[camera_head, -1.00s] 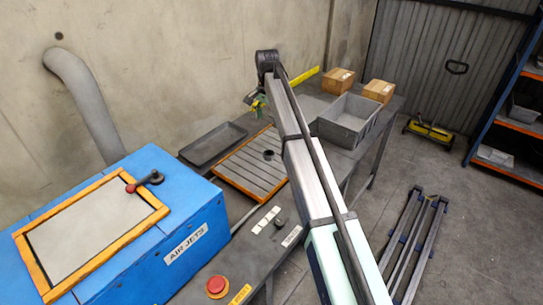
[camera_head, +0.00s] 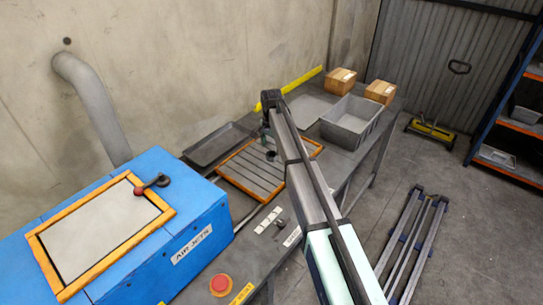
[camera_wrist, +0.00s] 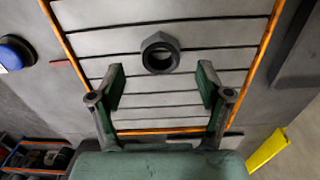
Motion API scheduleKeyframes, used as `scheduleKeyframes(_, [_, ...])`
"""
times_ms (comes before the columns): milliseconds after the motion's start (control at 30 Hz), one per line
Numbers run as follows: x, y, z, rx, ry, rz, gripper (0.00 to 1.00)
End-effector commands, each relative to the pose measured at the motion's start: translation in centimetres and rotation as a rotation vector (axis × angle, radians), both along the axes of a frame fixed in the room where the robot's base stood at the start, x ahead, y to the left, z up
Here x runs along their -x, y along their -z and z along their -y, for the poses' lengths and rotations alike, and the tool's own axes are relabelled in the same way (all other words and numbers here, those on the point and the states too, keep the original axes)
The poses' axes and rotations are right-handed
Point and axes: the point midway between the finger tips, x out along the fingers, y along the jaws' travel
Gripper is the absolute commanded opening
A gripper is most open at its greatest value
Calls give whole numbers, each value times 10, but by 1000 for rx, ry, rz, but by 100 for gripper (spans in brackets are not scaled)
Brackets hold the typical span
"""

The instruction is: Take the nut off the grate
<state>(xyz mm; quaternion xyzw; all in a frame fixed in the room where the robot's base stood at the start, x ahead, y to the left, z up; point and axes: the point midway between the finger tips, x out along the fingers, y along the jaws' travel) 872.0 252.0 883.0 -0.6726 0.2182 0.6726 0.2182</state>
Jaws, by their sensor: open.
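The nut (camera_wrist: 160,53) is a dark grey hexagonal ring lying flat on the slatted grate. The grate (camera_wrist: 95,40) is grey with an orange frame; in the head view the grate (camera_head: 246,177) sits on the dark bench. The nut (camera_head: 271,155) also shows there as a small dark shape beside my arm. In the wrist view my gripper (camera_wrist: 158,75) is open, its green-padded fingers wide apart. The nut lies just beyond the fingertips, roughly centred between them, and nothing is held. My arm hides part of the grate in the head view.
A grey bin (camera_head: 352,122) stands on the bench right of the grate, with two cardboard boxes (camera_head: 340,82) behind. A shallow dark tray (camera_head: 217,143) lies left of the grate. The blue air-jets cabinet (camera_head: 190,215) fills the lower left.

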Motion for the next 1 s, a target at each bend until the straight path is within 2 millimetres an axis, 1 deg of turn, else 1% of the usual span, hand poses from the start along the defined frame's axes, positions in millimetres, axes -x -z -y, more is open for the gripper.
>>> scheduleKeyframes(200, [-1,27,1,1,0,-2,77])
scheduleKeyframes(300, [-1,36,1,0,0,-1,77])
scheduleKeyframes(533, [-2,39,1,0,0,0,77])
scheduleKeyframes(567, [-2,39,1,0,0,0,74])
scheduleKeyframes(600, [-2,39,1,0,0,0,59])
scheduleKeyframes(667, [-2,39,1,0,0,0,38])
scheduleKeyframes(700, [-2,39,1,0,0,0,24])
scheduleKeyframes(767, [-2,39,1,0,0,0,3])
scheduleKeyframes(1000, [-2,39,1,0,0,0,3])
